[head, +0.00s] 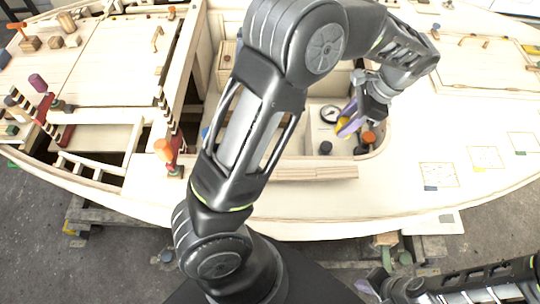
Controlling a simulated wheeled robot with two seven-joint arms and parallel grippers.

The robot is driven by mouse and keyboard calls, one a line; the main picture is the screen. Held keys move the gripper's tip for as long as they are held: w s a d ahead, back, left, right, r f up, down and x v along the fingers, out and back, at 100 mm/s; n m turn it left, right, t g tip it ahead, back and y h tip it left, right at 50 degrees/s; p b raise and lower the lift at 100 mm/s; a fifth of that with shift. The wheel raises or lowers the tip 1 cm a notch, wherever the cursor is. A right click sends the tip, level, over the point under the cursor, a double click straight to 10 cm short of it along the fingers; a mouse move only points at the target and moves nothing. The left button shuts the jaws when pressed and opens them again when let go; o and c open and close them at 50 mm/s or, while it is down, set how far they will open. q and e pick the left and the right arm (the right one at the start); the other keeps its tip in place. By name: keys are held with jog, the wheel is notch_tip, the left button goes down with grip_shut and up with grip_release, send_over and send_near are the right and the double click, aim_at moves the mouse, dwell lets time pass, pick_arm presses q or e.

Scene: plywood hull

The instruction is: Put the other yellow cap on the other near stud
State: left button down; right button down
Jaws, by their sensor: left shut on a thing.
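My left gripper (350,122), with purple fingertips, is over the recessed well in the hull deck. It is shut on a yellow cap (343,124), which is small and partly hidden by the fingers. Below and beside it in the well are a dark stud or knob (325,147), an orange-topped piece (369,137) and another dark piece (360,150). I cannot tell which of these are the near studs. Another yellow cap is not clearly visible. My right gripper (372,287) is low at the bottom right, away from the well, and its fingers are unclear.
A round white gauge (330,113) sits in the well. The well's wooden front rim (310,173) runs along its near side. My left arm hides the left part of the well. An orange-handled clamp (163,150) stands to the left.

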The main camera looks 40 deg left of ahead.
pick_arm(q)
jog(key=shift+d, duration=0.2)
pick_arm(e)
jog(key=shift+d, duration=0.15)
